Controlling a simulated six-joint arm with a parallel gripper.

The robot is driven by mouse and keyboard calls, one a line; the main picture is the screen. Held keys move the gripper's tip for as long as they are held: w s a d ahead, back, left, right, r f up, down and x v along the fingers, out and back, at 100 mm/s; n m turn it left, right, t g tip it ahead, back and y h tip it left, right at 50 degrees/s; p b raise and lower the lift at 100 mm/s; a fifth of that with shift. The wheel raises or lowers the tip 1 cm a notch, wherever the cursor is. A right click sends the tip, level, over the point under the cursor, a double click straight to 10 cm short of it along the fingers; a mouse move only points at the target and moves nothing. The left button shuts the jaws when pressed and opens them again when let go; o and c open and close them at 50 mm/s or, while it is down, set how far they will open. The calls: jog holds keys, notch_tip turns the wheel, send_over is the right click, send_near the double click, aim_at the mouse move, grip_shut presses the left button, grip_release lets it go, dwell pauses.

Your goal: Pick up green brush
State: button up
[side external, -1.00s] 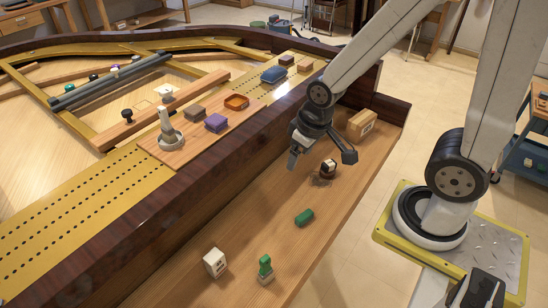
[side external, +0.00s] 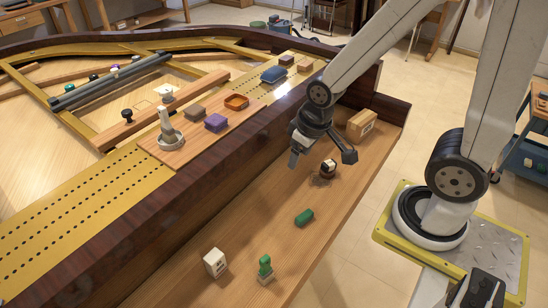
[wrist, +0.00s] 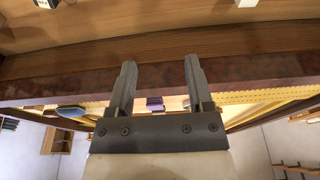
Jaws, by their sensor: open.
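A green upright piece with a knobbed handle and a pale base (side external: 265,268), which looks like the green brush, stands at the near end of the wooden ledge in the side view. My gripper (side external: 321,156) is above the far part of the ledge, well away from both green things. In the wrist view its two fingers (wrist: 160,82) are spread with nothing between them. I cannot make out either green thing in the wrist view.
A dark round object with a white top (side external: 327,169) is near my gripper, and a cardboard-coloured box (side external: 361,124) is behind. The dark piano rim (side external: 150,240) walls the ledge's left side.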

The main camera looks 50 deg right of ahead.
jog(key=shift+w, duration=0.1)
jog(key=w+d+f+n+t, duration=0.2)
jog(key=w+f+n, duration=0.3)
jog(key=w+f, duration=0.1)
jog(key=n+g+y, duration=0.2)
jog(key=n+y, duration=0.9)
jog(key=y, duration=0.2)
send_near(265, 269)
jog(key=w+a, duration=0.1)
jog(key=a, duration=0.2)
jog(key=shift+w+d+r, duration=0.1)
jog(key=shift+w+r, duration=0.1)
jog(key=shift+r, duration=0.05)
jog(key=shift+x, duration=1.35)
